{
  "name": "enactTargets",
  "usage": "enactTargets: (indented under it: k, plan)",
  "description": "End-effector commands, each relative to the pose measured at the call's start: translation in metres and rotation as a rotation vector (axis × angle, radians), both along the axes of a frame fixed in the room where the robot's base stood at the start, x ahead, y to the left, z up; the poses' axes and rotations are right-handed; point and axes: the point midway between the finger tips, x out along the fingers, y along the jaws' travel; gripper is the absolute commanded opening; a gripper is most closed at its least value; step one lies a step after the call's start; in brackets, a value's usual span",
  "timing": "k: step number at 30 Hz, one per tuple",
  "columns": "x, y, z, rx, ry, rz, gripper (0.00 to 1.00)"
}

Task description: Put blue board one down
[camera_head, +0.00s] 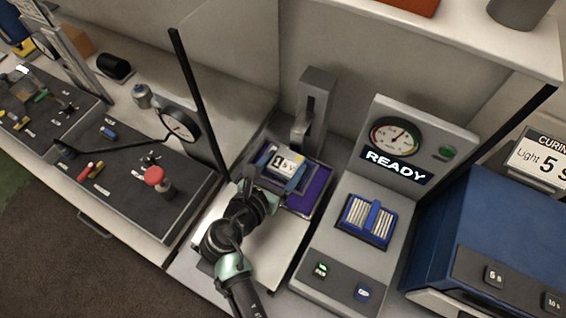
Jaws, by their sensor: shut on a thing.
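Blue board one (296,181) is in the middle of the head view, with a white block marked "1" on its top. My gripper (262,190) is shut on its near left side, and the fingertips are partly hidden by the wrist. The board is over a purple pad (317,190) in front of a grey upright post. I cannot tell whether the board touches the pad.
A grey console (345,245) with a dial, a "READY" display and a blue ribbed fixture (367,220) stands to the right. A blue curing machine (510,235) is farther right. A thin black post (200,105) rises left of my gripper. Dark tool panels lie left.

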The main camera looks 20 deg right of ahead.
Motion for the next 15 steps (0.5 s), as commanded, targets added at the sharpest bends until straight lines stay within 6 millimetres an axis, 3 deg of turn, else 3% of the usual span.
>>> enactTargets:
  k: [6, 7, 10, 15]
  plan:
    - [0.0003, -0.0001, -0.0057, -0.001, -0.001, 0.0, 0.1]
    - [0.0002, 0.0, -0.0062, 0.0, 0.0, 0.0, 0.81]
    - [0.0001, -0.0001, -0.0057, 0.0, 0.0, 0.0, 0.99]
    - [0.0, -0.0002, -0.0057, 0.0, 0.0, 0.0, 1.0]
